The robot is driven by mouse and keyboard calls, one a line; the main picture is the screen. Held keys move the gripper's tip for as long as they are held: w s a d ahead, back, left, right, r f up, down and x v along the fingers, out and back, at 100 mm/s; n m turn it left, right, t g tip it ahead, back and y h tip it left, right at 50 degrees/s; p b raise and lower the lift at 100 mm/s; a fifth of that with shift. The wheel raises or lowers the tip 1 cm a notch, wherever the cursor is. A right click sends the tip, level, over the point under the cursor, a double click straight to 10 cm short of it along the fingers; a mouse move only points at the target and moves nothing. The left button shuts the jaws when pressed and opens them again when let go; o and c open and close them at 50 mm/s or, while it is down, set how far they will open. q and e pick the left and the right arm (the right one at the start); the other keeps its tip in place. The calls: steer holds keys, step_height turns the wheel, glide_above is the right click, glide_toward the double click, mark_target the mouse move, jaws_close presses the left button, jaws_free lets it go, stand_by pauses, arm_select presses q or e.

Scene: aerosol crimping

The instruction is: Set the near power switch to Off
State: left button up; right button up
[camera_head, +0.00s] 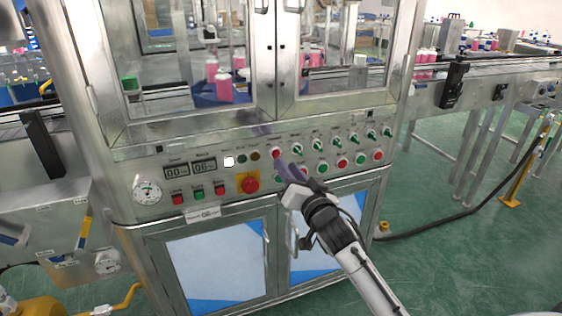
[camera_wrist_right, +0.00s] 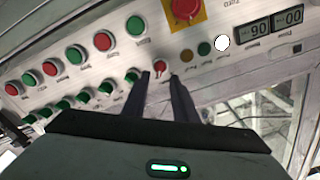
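The control panel (camera_head: 215,180) is on the front of the machine. The near power switch looks like the red knob (camera_head: 276,151) at the left end of the upper switch row; I cannot read its label. In the right wrist view the red knob (camera_wrist_right: 159,67) shows between the fingertips of my right gripper (camera_wrist_right: 161,76), with a gap beside it. The right gripper (camera_head: 282,160) also shows in the head view, reaching up to the knob from below. It is open; contact cannot be told. My left gripper is not in view.
Green knobs (camera_head: 318,144) continue the row to the right, with red and green buttons (camera_head: 322,167) below. A red emergency button (camera_head: 250,184) on a yellow plate lies left of my right gripper. Cabinet doors (camera_head: 225,262) are underneath. A conveyor (camera_head: 490,72) stands at right.

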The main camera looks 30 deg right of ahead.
steer(key=x, duration=0.5)
steer(key=shift+w, duration=0.2)
jaws_close()
